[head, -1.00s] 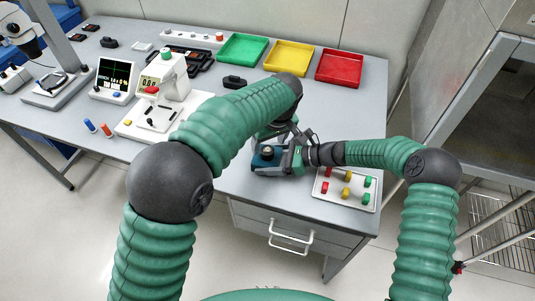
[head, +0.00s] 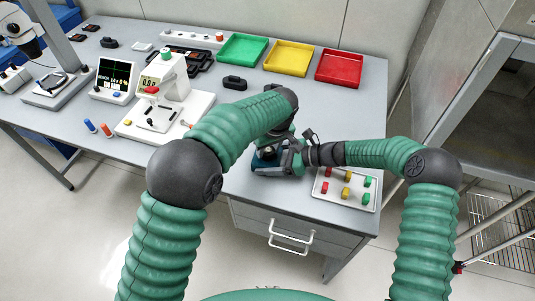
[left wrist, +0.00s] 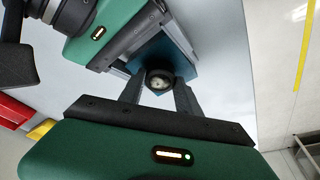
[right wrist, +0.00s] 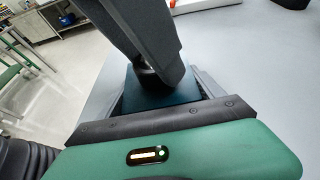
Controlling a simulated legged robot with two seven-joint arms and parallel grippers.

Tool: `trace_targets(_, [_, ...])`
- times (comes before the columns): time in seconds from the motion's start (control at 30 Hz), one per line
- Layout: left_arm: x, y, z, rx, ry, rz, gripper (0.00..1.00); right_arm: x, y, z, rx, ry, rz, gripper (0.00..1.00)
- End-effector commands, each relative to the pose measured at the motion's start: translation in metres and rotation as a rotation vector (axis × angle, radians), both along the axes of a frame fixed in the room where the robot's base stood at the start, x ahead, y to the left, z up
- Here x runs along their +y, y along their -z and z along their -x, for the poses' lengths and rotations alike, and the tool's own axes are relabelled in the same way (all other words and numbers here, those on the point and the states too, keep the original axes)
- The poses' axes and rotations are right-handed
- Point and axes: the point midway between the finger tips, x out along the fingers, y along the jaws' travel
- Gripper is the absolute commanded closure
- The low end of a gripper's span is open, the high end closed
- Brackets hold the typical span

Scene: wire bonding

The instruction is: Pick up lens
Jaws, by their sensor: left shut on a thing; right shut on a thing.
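The lens is a small round black-rimmed piece with a pale centre (left wrist: 160,80), on a dark blue block (left wrist: 182,58). The block also shows in the head view (head: 259,165) and the right wrist view (right wrist: 160,93). My left gripper (left wrist: 160,90) points down from above, its fingers shut on the lens from both sides. The lens still appears to be at the block. My right gripper (right wrist: 165,95) comes in from the right and is shut on the block.
Green (head: 243,62), yellow (head: 289,70) and red (head: 338,80) trays line the back. A white bonding machine (head: 175,85) stands left. The table's front edge is close.

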Motion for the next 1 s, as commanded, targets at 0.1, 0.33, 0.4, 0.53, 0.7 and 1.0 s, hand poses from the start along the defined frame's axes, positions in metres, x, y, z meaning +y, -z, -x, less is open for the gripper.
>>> trace_targets(0.1, [0.000,0.000,0.000,0.000,0.000,0.000,0.99,0.000,0.001,0.000,0.001,0.000,0.001,0.67])
trace_targets(0.33, [0.000,-0.001,0.000,-0.001,0.000,0.000,1.00,0.000,0.001,0.000,0.001,0.000,0.001,0.67])
trace_targets(0.4, [0.000,-0.005,-0.001,-0.002,-0.001,0.000,1.00,0.000,0.001,0.000,0.001,0.000,0.001,0.67])
trace_targets(0.53, [0.000,-0.029,-0.001,-0.005,0.001,0.002,1.00,0.000,0.001,0.000,0.001,0.000,0.001,0.67])
trace_targets(0.7, [0.000,-0.071,-0.001,-0.006,-0.001,0.002,1.00,0.000,0.001,0.000,0.001,0.000,0.001,0.67])
trace_targets(1.0, [0.000,-0.101,0.000,-0.001,0.000,0.000,1.00,0.000,0.001,0.000,0.001,0.000,0.001,0.67])
